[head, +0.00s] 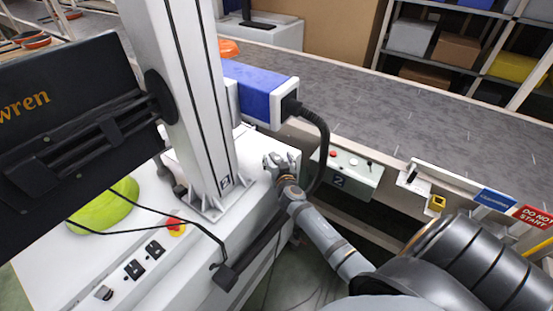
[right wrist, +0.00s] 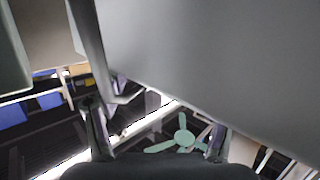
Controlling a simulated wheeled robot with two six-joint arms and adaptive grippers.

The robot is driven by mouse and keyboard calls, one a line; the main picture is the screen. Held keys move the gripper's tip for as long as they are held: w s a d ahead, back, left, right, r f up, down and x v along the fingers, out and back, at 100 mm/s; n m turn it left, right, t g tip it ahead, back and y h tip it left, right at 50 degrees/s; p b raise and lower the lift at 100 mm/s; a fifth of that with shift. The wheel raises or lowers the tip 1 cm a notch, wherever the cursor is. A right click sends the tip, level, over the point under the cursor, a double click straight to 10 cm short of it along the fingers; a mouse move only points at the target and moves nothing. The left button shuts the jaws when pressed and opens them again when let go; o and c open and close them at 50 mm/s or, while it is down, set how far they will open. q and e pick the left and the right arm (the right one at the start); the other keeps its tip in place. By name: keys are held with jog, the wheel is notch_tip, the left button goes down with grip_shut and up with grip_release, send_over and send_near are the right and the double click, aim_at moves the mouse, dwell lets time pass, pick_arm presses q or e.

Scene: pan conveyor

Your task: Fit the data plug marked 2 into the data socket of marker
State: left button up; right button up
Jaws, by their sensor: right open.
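My right gripper (head: 282,164) is open beside the white machine cabinet, just right of the column foot; nothing shows between its fingers. In the right wrist view its two fingers (right wrist: 158,138) stand apart, with a large grey surface close above. A pale box with a label marked 2 (head: 340,182) hangs at the conveyor's near side, right of the gripper. A black block (head: 225,276) ends a thin cable at the cabinet's front edge. Two dark square fittings (head: 145,259) are on the cabinet top. I cannot make out which part is the data plug or socket. My left gripper is not in view.
A white column (head: 190,100) rises from the cabinet, carrying a dark monitor (head: 70,105) and a blue device (head: 258,92) with a thick black cable (head: 324,150). A green dome (head: 108,205) and a red button (head: 175,225) are at left. The grey conveyor belt (head: 400,110) lies behind.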

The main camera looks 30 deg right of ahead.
aim_at(277, 159)
grip_shut()
notch_tip(277, 159, up, 3)
jog(key=shift+r+p, duration=0.1)
jog(key=shift+p, duration=0.25)
jog(key=s+a+r, duration=0.2)
jog(key=s+r, duration=0.7)
jog(key=s, duration=0.4)
jog(key=shift+s+a+r+p, duration=0.35)
jog(key=shift+s+r, duration=0.05)
